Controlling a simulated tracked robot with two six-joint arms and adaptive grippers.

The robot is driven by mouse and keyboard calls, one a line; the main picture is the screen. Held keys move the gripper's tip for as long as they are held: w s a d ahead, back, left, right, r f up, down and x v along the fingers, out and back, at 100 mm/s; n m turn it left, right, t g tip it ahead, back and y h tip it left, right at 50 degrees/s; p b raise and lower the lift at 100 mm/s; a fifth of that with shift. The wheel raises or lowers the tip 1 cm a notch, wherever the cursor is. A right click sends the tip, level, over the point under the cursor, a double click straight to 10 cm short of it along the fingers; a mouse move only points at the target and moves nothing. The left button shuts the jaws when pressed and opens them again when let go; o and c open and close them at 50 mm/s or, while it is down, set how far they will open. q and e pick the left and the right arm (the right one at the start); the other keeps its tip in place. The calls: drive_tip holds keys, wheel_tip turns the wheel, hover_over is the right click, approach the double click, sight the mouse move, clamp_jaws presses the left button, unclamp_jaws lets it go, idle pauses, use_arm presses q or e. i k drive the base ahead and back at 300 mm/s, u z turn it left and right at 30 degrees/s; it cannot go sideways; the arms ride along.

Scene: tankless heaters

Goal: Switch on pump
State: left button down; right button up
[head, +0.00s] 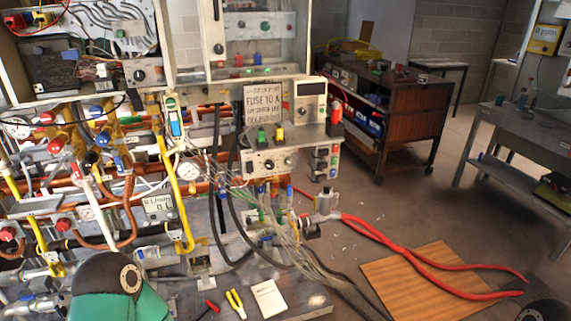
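A grey control box (275,162) with knobs stands in the middle of the head view, on the pipe rig. Small green and yellow levers stand on its top. A printed sign (264,108) reading "FUSE 10 A" and a grey unit with a display (303,103) are above it. I cannot tell which part is the pump or its switch. Neither of my grippers shows; only parts that look like my arms show at the bottom left and bottom right edges.
Copper and yellow pipes with valves and gauges (189,170) crowd the left. Pliers (236,303) and a white booklet (268,299) lie at the front. A brown cabinet (405,122) and grey bench (520,135) stand behind open floor.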

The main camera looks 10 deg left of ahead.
sight(249, 165)
drive_tip(key=z, duration=0.25)
drive_tip(key=i, duration=1.25)
drive_tip(key=u, duration=0.05)
